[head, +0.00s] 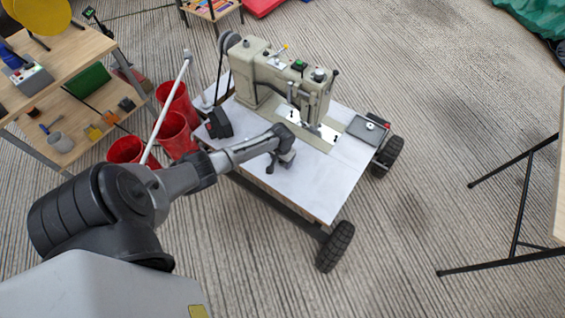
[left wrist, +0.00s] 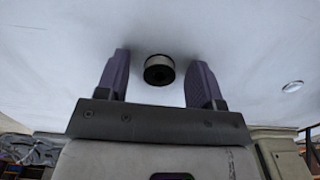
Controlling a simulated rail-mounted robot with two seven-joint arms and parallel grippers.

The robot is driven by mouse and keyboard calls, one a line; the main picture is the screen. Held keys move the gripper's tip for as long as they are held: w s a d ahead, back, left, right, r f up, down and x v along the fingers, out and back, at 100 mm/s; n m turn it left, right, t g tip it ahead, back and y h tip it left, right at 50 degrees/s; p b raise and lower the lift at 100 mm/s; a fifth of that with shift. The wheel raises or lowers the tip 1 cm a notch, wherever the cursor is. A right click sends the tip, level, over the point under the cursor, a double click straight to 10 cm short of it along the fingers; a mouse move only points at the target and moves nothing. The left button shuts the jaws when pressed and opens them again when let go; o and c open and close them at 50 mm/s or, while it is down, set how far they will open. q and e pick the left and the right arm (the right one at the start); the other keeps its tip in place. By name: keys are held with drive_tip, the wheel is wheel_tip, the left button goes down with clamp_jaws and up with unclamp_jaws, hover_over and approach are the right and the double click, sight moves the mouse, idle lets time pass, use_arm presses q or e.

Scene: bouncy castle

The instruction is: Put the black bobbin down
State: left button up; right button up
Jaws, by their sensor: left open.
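The black bobbin (left wrist: 159,70) shows in the left wrist view as a small short cylinder with a dark end and a pale band. It appears to sit on the white top of the sewing cart (head: 318,190), with a soft shadow around it. My left gripper (head: 279,163) is low over the cart top, in front of the sewing machine. In the left wrist view the gripper (left wrist: 160,64) is open, one finger on each side of the bobbin, with a gap on both sides. In the head view I cannot make out the bobbin. My right gripper is not in view.
The sewing machine (head: 285,78) stands at the back of the cart. A black box (head: 219,123) is at the cart's left edge and a dark plate (head: 368,129) at its right. Red bins (head: 174,136) and a wooden shelf (head: 62,62) stand left. The cart's front corner is clear.

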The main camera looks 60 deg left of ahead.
use_arm(q)
drive_tip(key=shift+c, duration=0.4)
drive_tip(key=c, duration=1)
